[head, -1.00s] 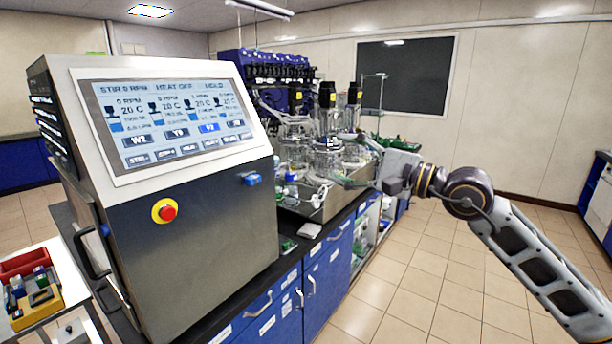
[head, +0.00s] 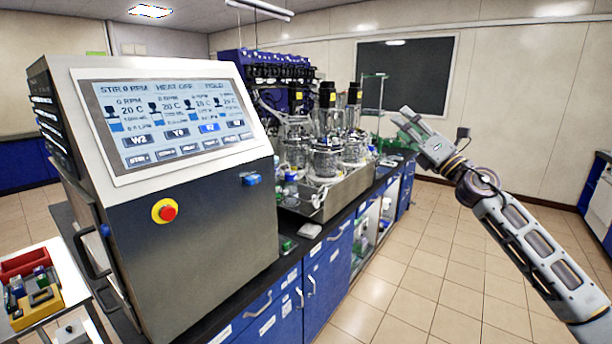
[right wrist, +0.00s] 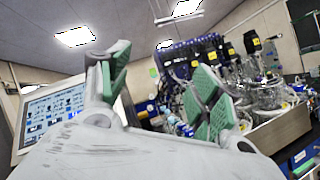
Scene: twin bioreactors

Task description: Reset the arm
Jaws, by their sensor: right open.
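My right gripper (head: 405,127) is raised in free air to the right of the bioreactor vessels, with its fingers pointing up and left. In the right wrist view its two green-padded fingers (right wrist: 160,95) stand wide apart with nothing between them. My right arm comes in from the lower right in the head view. The glass bioreactor vessels (head: 325,160) stand in a metal tray (head: 345,193) on the bench, apart from the gripper. My left gripper is not in view.
A large control unit with a screen (head: 180,120) and a red stop button (head: 165,211) fills the left. Blue cabinets (head: 325,275) run under the dark bench. A small cart with a yellow holder (head: 37,306) is at lower left. The tiled floor (head: 430,270) at right is clear.

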